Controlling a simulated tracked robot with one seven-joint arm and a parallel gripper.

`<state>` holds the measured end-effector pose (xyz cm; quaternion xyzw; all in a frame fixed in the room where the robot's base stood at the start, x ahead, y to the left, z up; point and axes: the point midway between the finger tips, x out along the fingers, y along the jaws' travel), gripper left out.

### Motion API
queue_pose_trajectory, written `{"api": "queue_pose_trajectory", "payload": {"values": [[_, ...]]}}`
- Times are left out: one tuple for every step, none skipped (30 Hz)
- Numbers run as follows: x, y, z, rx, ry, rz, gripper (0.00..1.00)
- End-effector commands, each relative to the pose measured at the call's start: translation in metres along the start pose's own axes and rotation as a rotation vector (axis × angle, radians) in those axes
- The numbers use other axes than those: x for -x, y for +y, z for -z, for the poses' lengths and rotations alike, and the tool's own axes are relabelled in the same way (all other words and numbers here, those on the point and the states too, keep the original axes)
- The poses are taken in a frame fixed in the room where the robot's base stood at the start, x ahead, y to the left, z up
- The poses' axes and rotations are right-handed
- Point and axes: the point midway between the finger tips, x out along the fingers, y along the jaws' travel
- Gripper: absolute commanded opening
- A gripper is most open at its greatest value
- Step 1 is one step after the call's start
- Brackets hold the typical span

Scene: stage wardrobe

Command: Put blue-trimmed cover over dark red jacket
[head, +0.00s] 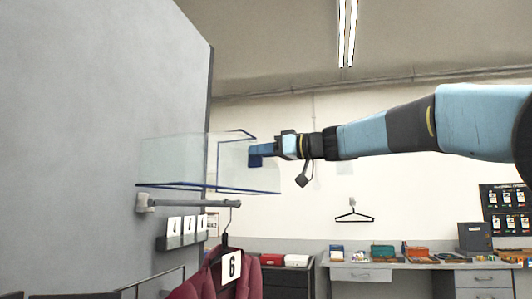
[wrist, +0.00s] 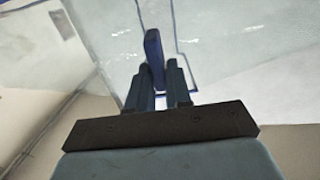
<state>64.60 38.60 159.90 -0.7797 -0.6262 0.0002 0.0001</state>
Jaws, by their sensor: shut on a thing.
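The blue-trimmed cover (head: 175,160) is a clear box with dark blue edges, held up in the air near the grey panel. My gripper (head: 266,151) is shut on the blue tab at the cover's right side. In the wrist view my gripper (wrist: 161,84) has its fingers on either side of the blue tab, and the clear cover (wrist: 215,35) spreads beyond them. The dark red jacket (head: 208,287) hangs below the cover on a hanger from a short rail, with a white "6" tag. The cover's lower blue edge is just above the rail; its depth relative to the jacket is hard to tell.
The rail (head: 190,203) sticks out from the grey panel (head: 110,110) at left. Numbered white cards (head: 188,226) stand in a holder below it. A bench (head: 415,264) with small boxes and an empty black hanger (head: 354,214) are at the back wall.

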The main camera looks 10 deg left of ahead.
Motion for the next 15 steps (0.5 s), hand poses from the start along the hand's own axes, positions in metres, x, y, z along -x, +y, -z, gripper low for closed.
{"api": "queue_pose_trajectory", "payload": {"values": [[-0.003,-0.001,0.000,0.000,0.000,0.002,0.00],[-0.005,-0.001,0.000,0.000,0.001,0.002,0.00],[-0.007,-0.002,0.000,0.000,0.001,0.003,0.00],[-0.009,-0.002,0.000,0.000,0.001,0.003,0.00],[-0.009,-0.002,-0.001,0.000,0.001,0.002,0.00],[-0.009,-0.002,-0.004,-0.001,0.000,0.001,0.00],[-0.009,-0.002,-0.006,-0.001,0.000,0.001,0.00],[-0.009,-0.002,-0.007,-0.001,0.000,0.001,0.00],[-0.009,-0.002,-0.009,-0.001,0.000,0.001,0.00],[-0.009,-0.002,-0.011,-0.001,0.001,0.001,0.00],[-0.009,-0.002,-0.013,-0.001,0.001,0.001,0.00],[-0.009,-0.002,-0.015,-0.002,0.001,0.001,0.00],[-0.008,-0.002,-0.017,-0.002,0.000,0.001,0.00],[-0.008,-0.002,-0.019,-0.001,0.000,0.001,0.00],[-0.008,-0.001,-0.021,-0.001,0.000,0.001,0.00]]}}
